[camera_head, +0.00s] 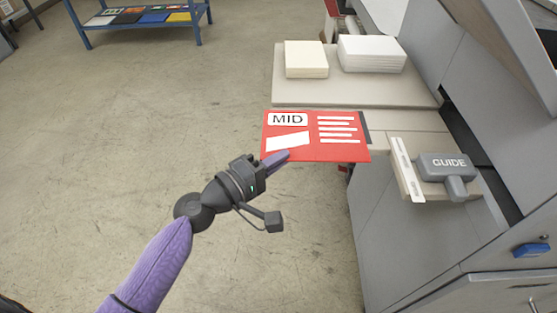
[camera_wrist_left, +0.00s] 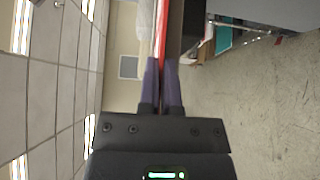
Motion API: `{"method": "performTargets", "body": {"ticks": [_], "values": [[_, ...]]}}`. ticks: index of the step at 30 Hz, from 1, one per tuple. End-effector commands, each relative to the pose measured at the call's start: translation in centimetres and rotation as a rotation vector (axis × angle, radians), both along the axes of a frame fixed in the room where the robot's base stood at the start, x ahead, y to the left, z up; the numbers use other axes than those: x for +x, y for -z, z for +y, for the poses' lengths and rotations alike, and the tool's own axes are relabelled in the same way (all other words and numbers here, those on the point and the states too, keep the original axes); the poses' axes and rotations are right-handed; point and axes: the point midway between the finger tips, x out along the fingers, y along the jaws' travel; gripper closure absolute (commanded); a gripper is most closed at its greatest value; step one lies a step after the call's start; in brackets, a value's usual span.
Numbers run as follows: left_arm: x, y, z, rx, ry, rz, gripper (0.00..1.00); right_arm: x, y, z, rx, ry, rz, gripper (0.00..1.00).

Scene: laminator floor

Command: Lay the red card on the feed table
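The red card (camera_head: 345,147) has a white label reading MID, a white patch and white lines. My left gripper (camera_head: 275,158) is shut on its near left edge and holds it out past the fingertips. In the left wrist view, the card (camera_wrist_left: 161,35) shows edge-on as a thin red strip running up from between the two purple fingers (camera_wrist_left: 161,75). In the head view the card overlaps the left edge of the pale feed table (camera_head: 400,147) of the grey machine. I cannot tell whether it touches. My right gripper is not in view.
A grey block marked GUIDE (camera_head: 447,167) stands at the right on a pale ledge, beside a white strip (camera_head: 406,170). Two paper stacks (camera_head: 305,59) (camera_head: 371,53) sit on a beige shelf (camera_head: 300,96) behind. A blue rack (camera_head: 145,26) stands far left. The left floor is clear.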

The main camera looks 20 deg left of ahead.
Motion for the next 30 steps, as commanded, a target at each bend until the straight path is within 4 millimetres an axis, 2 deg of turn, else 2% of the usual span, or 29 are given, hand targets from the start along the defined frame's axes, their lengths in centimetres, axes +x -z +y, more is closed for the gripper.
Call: {"method": "performTargets", "body": {"ticks": [3, 4, 6, 8, 9, 19, 23, 30], "values": [[0.0, 0.4, 0.0, 0.0, 0.0, 0.0, 1.0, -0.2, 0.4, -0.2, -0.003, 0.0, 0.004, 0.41], [0.0, 0.3, 0.0, 0.0, 0.0, 0.0, 0.89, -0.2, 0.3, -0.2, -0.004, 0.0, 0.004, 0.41], [0.0, 0.2, 0.0, 0.0, 0.0, 0.0, 0.74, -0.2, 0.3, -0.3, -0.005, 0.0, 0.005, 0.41], [0.0, 0.2, 0.0, 0.0, 0.0, 0.0, 0.62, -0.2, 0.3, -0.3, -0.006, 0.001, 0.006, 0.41], [0.0, 0.2, 0.0, 0.0, 0.0, 0.0, 0.6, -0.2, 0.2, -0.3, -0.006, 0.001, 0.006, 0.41], [-0.3, -0.1, 0.2, 0.0, -0.001, 0.001, 0.6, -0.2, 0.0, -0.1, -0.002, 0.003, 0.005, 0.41], [-2.6, 0.3, 1.7, 0.002, 0.0, 0.003, 0.6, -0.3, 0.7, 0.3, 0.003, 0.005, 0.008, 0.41], [-7.7, 0.4, 5.1, 0.002, 0.0, 0.005, 0.6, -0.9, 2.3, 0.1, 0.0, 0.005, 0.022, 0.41]]}}
